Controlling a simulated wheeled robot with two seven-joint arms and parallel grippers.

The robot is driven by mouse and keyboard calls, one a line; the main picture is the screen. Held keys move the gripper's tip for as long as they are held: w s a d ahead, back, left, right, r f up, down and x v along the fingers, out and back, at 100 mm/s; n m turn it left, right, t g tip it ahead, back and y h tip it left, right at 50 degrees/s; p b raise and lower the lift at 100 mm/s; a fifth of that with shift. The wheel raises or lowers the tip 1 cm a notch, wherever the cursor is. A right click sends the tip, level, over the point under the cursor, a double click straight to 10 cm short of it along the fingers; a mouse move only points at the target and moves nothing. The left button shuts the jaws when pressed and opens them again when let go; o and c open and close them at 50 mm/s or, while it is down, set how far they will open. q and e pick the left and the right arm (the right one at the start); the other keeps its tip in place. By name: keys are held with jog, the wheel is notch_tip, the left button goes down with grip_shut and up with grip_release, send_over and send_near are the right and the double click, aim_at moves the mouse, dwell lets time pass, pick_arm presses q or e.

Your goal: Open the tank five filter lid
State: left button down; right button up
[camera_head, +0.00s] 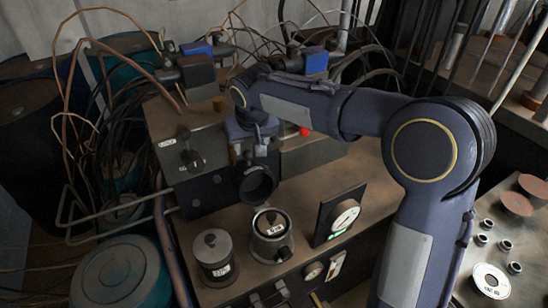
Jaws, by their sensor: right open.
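Two labelled round canisters with knobbed lids stand on the brown bench top: a dark one (213,258) at the front left and a grey one (271,240) to its right. Both lids appear to sit on their canisters. The labels are too small to read, so I cannot tell which is tank five. A dark round part (257,185) is just behind them, directly below my right gripper (254,152). My right gripper is open and points down; its fingers are partly hidden against the dark background. I cannot tell whether it touches the round part. My left gripper is out of view.
A box with a knob (190,155) stands behind at the left. Loose wires and pipes crowd the back and left. A teal drum (120,272) stands at the lower left. Small rings lie on the right table (515,240).

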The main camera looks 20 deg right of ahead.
aim_at(249, 156)
jog(key=shift+w+a+f, duration=0.15)
jog(key=shift+w+f, duration=0.25)
jog(key=shift+w, duration=0.15)
jog(key=p+x, duration=0.1)
jog(key=x, duration=0.6)
jog(key=shift+w+f, duration=0.1)
jog(key=shift+f, duration=0.05)
